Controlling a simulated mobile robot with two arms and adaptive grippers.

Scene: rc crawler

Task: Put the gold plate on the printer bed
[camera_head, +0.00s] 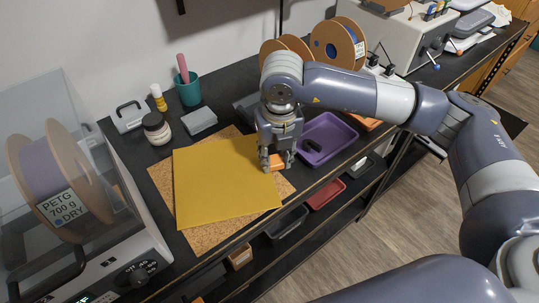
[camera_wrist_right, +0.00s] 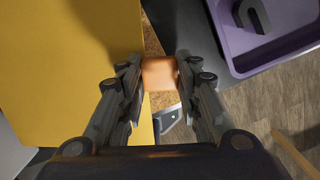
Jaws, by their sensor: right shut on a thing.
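The gold plate (camera_head: 220,185) is a flat yellow square sheet lying on a cork mat (camera_head: 192,240) on the dark bench; it fills the left of the right wrist view (camera_wrist_right: 50,70). My right gripper (camera_head: 277,163) points down at the plate's right edge. Its fingers (camera_wrist_right: 158,75) are closed on a small orange block (camera_wrist_right: 159,73), beside the plate's edge. Whether the block touches the plate I cannot tell. A small grey piece (camera_wrist_right: 168,118) shows below the block in the wrist view. I see no printer bed. My left gripper is out of view.
A purple tray (camera_head: 340,150) with a dark hook-shaped item stands right of the gripper. A filament dryer with a spool (camera_head: 60,180) stands at left. A teal cup (camera_head: 189,92), a jar (camera_head: 157,128) and spools (camera_head: 338,42) line the back. Bins sit on the lower shelf.

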